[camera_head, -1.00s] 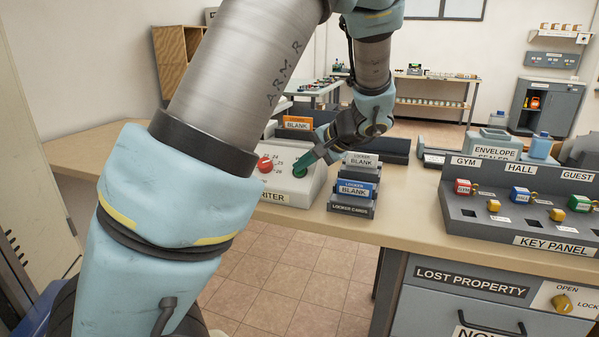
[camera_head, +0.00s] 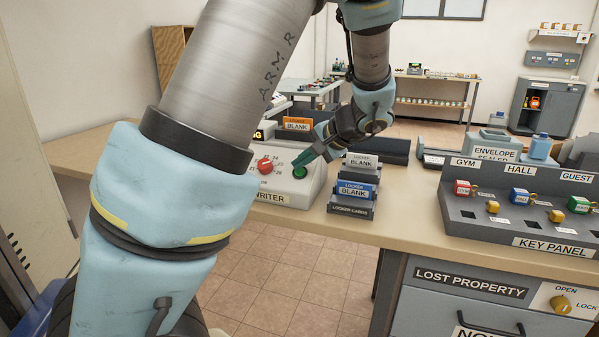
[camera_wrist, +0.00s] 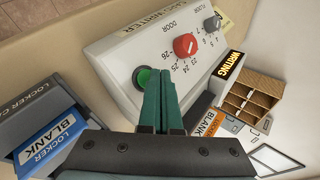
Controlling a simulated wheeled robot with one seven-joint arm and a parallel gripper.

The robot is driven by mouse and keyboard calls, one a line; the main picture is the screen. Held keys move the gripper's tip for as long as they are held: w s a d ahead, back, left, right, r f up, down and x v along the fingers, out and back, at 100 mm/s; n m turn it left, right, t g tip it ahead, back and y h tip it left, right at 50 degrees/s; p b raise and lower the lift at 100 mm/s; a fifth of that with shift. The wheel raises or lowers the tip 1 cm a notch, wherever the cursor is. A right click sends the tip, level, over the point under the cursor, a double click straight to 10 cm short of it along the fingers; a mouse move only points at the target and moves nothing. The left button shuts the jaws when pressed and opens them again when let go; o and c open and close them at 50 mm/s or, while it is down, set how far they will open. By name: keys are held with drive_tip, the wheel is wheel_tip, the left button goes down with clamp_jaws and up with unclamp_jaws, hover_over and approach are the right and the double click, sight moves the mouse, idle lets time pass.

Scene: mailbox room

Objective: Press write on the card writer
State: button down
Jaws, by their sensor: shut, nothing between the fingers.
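The card writer (camera_head: 283,187) is a pale sloped box on the counter, with a red door dial (camera_head: 264,164) and a round green button (camera_head: 300,173). In the wrist view, the green button (camera_wrist: 142,78) is beside my fingertips (camera_wrist: 160,74), and the writer's display (camera_wrist: 230,66) reads WRITING. An orange blank locker card (camera_head: 297,123) stands at the writer's back. My gripper (camera_head: 298,163) is shut and empty, with its tips close above the button. A small gap appears to show between tips and button.
A locker card rack (camera_head: 351,208) with blank cards stands just right of the writer. Farther right are the key panel (camera_head: 520,222) and the envelope sealer (camera_head: 494,147). Bare counter (camera_head: 405,225) lies between rack and key panel.

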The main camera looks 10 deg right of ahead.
drive_tip(key=shift+r, duration=0.1)
drive_tip(key=r, duration=0.1)
drive_tip(key=s+a+r+p, duration=0.1)
drive_tip(key=s+r+p, duration=0.1)
drive_tip(key=r, duration=0.1)
drive_tip(key=shift+s+a, duration=0.2)
drive_tip(key=shift+s, duration=0.05)
idle(0.4)
drive_tip(key=s+a+f+n+g+h, duration=0.3)
drive_tip(key=s+a, duration=0.3)
drive_tip(key=a, duration=0.2)
drive_tip(key=s+a+f+n+g+h, duration=0.3)
drive_tip(key=s+a+f+n, duration=0.1)
drive_tip(key=a, duration=0.5)
drive_tip(key=s+n+p, duration=0.1)
drive_tip(key=s, duration=0.1)
drive_tip(key=shift+s+f, duration=0.35)
drive_tip(key=shift+s, duration=0.05)
